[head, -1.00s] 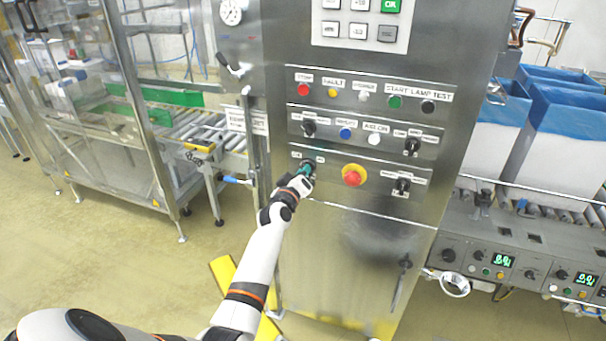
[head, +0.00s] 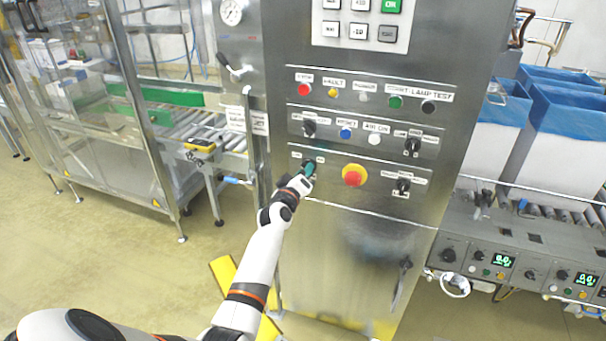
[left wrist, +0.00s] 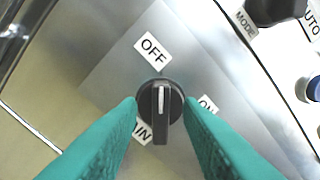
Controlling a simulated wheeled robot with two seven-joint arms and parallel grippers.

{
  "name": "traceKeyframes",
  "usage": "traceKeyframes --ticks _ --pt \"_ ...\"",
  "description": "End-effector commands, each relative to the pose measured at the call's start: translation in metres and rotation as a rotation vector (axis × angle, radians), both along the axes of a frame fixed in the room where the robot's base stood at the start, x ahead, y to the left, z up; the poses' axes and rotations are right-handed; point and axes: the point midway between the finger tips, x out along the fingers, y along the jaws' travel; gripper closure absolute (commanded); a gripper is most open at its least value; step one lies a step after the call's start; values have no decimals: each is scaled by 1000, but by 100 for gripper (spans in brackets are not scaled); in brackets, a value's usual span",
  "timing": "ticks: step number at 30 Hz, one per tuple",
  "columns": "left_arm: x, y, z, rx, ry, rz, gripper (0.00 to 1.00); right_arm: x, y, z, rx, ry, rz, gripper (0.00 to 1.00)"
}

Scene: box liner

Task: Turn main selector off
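The main selector is a black rotary knob (left wrist: 161,130) with a white pointer line, seen up close in the left wrist view. The pointer end points up in that picture, roughly toward the OFF label (left wrist: 152,50). The ON label (left wrist: 207,104) is to the right, partly covered by a finger. The third label, at lower left, is also partly covered. My left gripper (left wrist: 161,108) has teal fingers on both sides of the knob, with gaps beside its narrow handle. In the head view my left gripper (head: 305,171) is at the panel and hides most of the selector. My right gripper is not in view.
A red emergency button (head: 352,176) on a yellow ring is just right of the gripper. Another black selector (head: 403,187) is farther right. A black mode selector (head: 310,128) is close above. Free floor (head: 120,260) lies left of the cabinet.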

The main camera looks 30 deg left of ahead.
Motion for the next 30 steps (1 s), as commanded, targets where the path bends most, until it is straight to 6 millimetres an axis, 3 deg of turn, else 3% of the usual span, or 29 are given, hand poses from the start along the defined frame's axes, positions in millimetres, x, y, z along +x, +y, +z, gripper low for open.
traceKeyframes --ticks 8,21,30 --pt "-13 -4 -1 1 1 -2 67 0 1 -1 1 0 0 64" --pt "-93 -22 -2 1 1 1 67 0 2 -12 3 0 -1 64" --pt "-117 -28 -1 0 1 1 67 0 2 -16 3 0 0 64"
